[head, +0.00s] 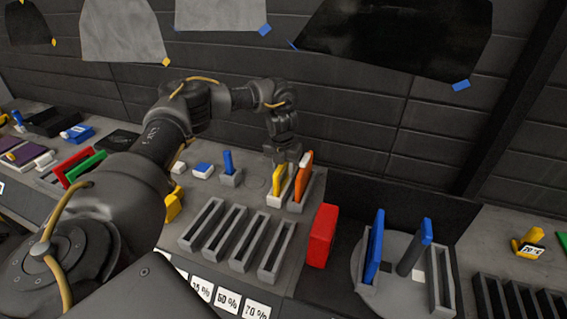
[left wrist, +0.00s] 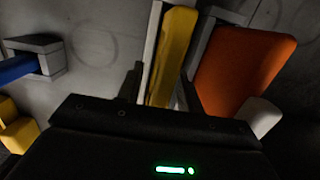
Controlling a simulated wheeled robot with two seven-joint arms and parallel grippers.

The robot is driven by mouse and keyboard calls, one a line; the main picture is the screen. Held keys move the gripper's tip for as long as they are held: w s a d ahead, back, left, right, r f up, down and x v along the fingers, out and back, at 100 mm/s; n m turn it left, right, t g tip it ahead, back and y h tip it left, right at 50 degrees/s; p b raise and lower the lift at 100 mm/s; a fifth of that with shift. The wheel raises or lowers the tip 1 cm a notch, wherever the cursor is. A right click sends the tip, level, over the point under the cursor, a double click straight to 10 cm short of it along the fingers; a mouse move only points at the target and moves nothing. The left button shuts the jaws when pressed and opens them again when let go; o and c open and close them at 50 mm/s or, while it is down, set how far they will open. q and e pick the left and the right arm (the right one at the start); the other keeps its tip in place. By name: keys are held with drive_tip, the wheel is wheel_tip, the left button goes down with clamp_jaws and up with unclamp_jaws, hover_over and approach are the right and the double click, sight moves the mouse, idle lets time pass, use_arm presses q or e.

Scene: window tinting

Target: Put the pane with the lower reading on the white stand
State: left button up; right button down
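A yellow pane (head: 278,176) stands upright in a pale, whitish slotted stand (head: 272,199). An orange pane (head: 303,175) stands tilted in a grey slotted stand (head: 300,205) just to its right. Both panes also show in the left wrist view, yellow (left wrist: 172,52) and orange (left wrist: 243,68). My left gripper (head: 287,158) is right above the yellow pane. In the left wrist view its fingers (left wrist: 158,92) are apart, one on each side of the yellow pane; contact cannot be told. No reading on either pane is legible. My right gripper is out of view.
Grey slotted racks (head: 229,233) with percent labels stand in front. A red block (head: 321,235) is at the table edge. A round plate (head: 398,295) holds a blue pane (head: 374,246). A yellow meter (head: 528,242) lies far right. A small grey holder with a blue piece (head: 229,166) stands left.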

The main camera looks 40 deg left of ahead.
use_arm(q)
drive_tip(key=r, duration=0.4)
drive_tip(key=s+r, duration=0.1)
drive_tip(key=r, duration=0.7)
drive_tip(key=shift+s+d, duration=0.2)
drive_tip(key=shift+r, duration=0.1)
